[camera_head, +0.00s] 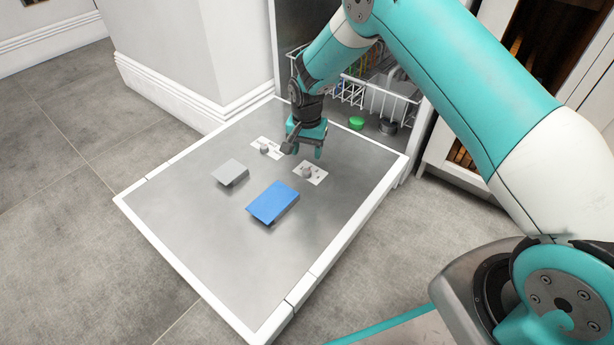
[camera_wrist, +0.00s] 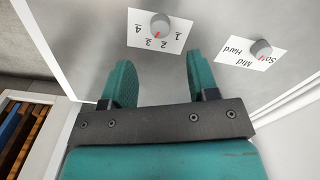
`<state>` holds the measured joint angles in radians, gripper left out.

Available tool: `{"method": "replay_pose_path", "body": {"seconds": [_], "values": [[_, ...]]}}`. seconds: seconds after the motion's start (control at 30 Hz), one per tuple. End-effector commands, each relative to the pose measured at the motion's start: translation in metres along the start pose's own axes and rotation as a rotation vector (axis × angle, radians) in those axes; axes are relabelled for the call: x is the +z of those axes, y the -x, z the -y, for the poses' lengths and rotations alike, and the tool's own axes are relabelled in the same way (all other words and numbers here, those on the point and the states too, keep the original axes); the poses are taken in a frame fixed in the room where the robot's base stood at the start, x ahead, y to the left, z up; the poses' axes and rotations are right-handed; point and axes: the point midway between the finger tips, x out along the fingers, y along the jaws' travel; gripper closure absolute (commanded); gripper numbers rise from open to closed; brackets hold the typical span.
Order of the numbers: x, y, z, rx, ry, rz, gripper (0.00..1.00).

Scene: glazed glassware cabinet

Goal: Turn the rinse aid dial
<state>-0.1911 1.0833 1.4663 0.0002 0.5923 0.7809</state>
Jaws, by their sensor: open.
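The dial marked 1 to 4 (camera_wrist: 160,24), a grey knob on a white label, is on the inner face of the open dishwasher door; no "rinse aid" wording shows. Its red mark points between 2 and 3 in the wrist view. The same dial seems to be the right-hand knob (camera_head: 308,171) in the head view. My gripper (camera_head: 305,153) is open and empty above the door, near this dial. In the wrist view its two fingers (camera_wrist: 162,76) are apart, with the numbered dial beyond the gap and not between them.
A second dial marked Soft, Mid, Hard (camera_wrist: 262,48) sits beside it, its red mark near Soft. A grey flap (camera_head: 230,172) and a blue flap (camera_head: 273,202) stand out from the door (camera_head: 200,235). A white rack (camera_head: 378,97) with dishes is inside the dishwasher behind my gripper.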

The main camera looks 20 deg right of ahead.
Motion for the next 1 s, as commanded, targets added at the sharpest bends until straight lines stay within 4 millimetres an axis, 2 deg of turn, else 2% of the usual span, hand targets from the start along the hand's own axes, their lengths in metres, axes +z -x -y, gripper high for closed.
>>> {"method": "replay_pose_path", "body": {"seconds": [0.03,0.1,0.3,0.5,0.8,1.0], "values": [[0.0,-0.02,0.0,0.001,0.0,0.001,0.46],[0.0,-0.035,0.0,0.001,0.001,0.001,0.46],[0.0,-0.066,0.0,0.0,0.001,0.0,0.46],[0.0,-0.079,0.001,0.0,0.001,0.0,0.46],[0.0,-0.079,0.001,-0.001,0.001,0.0,0.46],[0.0,-0.079,0.0,0.0,0.001,0.0,0.92]]}}
